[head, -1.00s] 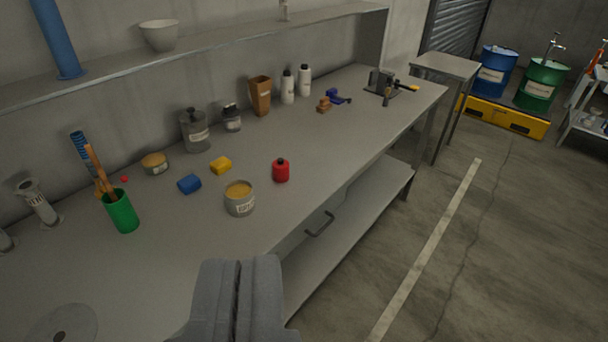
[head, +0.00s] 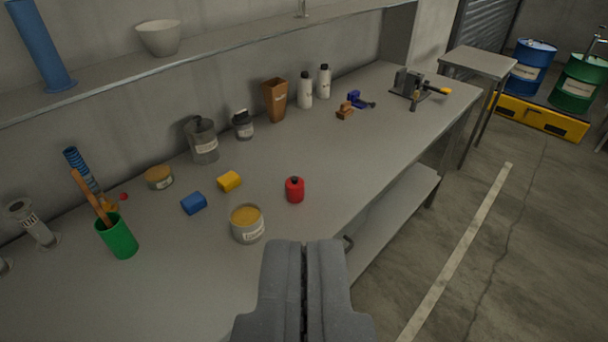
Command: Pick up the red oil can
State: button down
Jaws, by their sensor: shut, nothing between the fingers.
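The red oil can (head: 295,190) is a small red container with a dark top. It stands upright on the grey workbench (head: 350,170), near the front edge. My gripper (head: 304,245) is at the bottom middle of the view, with its two grey fingers shut and nothing between them. It shows below the can in the picture, apart from it. Nothing hides the can.
A tin with yellowish contents (head: 247,224) stands left of the can. A yellow block (head: 229,181) and a blue block (head: 194,203) lie farther left. A green cup (head: 118,236) holds tools. Bottles (head: 305,90) line the wall. The bench right of the can is clear.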

aim_at(294, 185)
jog(key=z, duration=0.05)
jog(key=i, duration=0.1)
jog(key=u, duration=0.1)
jog(key=k, duration=1.3)
jog(key=z, duration=0.35)
jog(key=i, duration=2.3)
jog(key=u, duration=0.65)
